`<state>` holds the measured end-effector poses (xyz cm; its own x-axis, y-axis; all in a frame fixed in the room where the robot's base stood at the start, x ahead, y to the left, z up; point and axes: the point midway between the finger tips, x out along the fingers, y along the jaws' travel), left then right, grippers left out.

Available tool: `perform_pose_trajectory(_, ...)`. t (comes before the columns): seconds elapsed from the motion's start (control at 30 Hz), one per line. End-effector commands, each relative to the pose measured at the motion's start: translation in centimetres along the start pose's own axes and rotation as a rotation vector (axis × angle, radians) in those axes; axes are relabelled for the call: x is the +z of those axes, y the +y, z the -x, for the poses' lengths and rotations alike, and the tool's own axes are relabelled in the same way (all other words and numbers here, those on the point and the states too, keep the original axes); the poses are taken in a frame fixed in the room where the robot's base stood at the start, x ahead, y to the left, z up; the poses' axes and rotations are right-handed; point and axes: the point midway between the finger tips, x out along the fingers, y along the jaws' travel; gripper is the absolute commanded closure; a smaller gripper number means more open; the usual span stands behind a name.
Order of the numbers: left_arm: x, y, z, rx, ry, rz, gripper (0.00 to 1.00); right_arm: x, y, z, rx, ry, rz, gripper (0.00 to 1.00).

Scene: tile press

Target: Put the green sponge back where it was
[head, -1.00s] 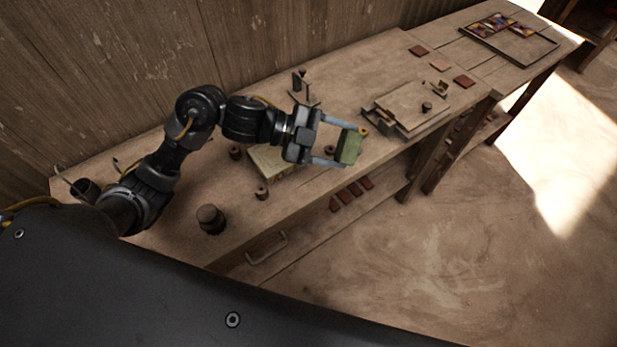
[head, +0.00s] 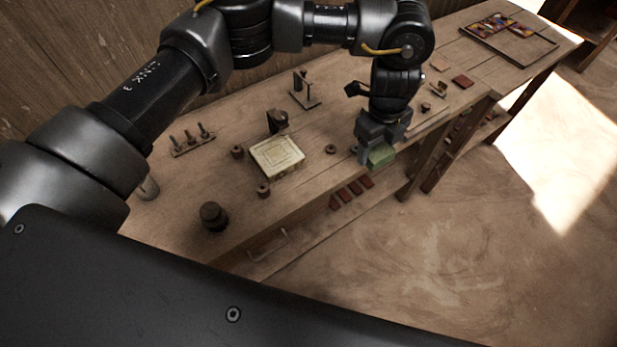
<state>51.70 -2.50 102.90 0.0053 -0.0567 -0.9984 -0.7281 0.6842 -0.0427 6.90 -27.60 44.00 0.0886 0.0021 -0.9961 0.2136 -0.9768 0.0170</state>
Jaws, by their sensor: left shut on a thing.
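The green sponge (head: 381,157) is in my left gripper (head: 374,150), near the front edge of the wooden bench (head: 215,165). My left gripper is shut on it and points downward. I cannot tell whether the sponge touches the bench top or is held just above it. The gripper and forearm hide part of the sponge and most of the press board behind it. My right gripper is not in view.
A pale square block (head: 276,155) with small round knobs around it stands left of the gripper. A dark round pot (head: 212,216) is near the front edge. A peg rack (head: 193,141) and a small stand (head: 304,90) are further back. A tile tray (head: 508,38) lies far right.

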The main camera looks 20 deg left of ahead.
Motion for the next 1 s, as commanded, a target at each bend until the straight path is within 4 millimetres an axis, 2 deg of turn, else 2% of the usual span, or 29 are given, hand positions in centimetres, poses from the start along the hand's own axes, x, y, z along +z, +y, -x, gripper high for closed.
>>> perform_pose_trajectory(0.03, 1.4, -0.2, 0.7, 0.010, -0.018, 0.023, 0.55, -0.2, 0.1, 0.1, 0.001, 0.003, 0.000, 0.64)
perform_pose_trajectory(0.13, 3.1, -0.3, 1.5, 0.030, -0.035, 0.051, 0.55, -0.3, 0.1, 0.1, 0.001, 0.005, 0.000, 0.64)
perform_pose_trajectory(0.43, 4.3, 0.3, 1.9, 0.045, -0.039, 0.066, 0.55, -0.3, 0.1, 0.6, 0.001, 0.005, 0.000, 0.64)
perform_pose_trajectory(0.57, 5.3, 2.6, 1.3, 0.046, -0.036, 0.065, 0.55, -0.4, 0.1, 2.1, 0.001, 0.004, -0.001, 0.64)
perform_pose_trajectory(0.77, 7.2, 7.7, -0.7, 0.047, -0.034, 0.066, 0.55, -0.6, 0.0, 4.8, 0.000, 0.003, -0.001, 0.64)
perform_pose_trajectory(0.8, 7.6, 8.7, -1.1, 0.047, -0.034, 0.066, 0.55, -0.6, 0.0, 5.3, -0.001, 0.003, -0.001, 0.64)
perform_pose_trajectory(1.0, 8.8, 11.4, -5.0, 0.046, -0.035, 0.066, 0.55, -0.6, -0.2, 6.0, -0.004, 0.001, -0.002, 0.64)
